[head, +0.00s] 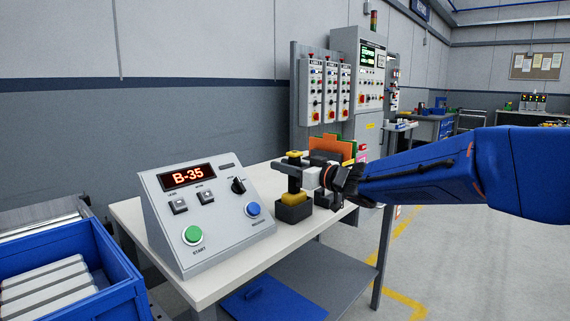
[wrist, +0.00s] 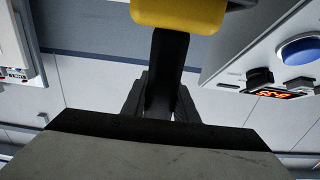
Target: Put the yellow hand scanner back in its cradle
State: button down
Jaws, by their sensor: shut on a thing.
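The yellow hand scanner (head: 294,198) is upright at the right of the table, with its yellow body low and a dark handle above it. My gripper (head: 288,168) reaches in from the right and is shut on the handle. In the wrist view the yellow part of the scanner (wrist: 180,12) shows at the top edge, with the dark handle running to the jaws. The black cradle (head: 293,214) is directly below the yellow body. I cannot tell whether the scanner is seated in it or just above it; the cradle's opening is hidden.
A grey control console (head: 215,235) with a red B-35 display stands close left of the cradle. Orange and green folders (head: 332,145) stand behind my gripper. The white table (head: 130,215) has little free room. A blue crate (head: 70,265) is at the lower left.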

dwell(0.4)
jog(key=c, duration=0.9)
grip_release()
jog(key=shift+f, duration=0.1)
jog(key=shift+r, duration=4.05)
